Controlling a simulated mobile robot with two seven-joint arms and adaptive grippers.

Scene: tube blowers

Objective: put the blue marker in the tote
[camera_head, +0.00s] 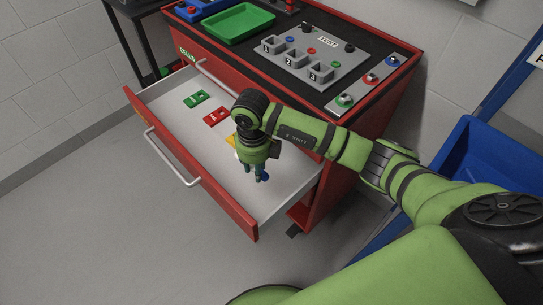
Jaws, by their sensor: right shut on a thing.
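A small blue thing, which looks like the blue marker (265,177), shows at the fingertips of my right gripper (258,175). The gripper points down inside the open drawer (165,133), over its front right part, and is shut on the marker. The fingers hide much of it, and I cannot tell whether it touches the drawer floor. A large blue tote (492,150) stands at the right edge, partly hidden by my right arm. My left gripper is not in view.
In the drawer lie a green marker (197,98), a red marker (217,116) and a partly hidden yellow marker (231,139). The red cabinet (353,135) carries a green tray (239,24) and a grey test panel (318,58) on top. Its right side lies between drawer and tote.

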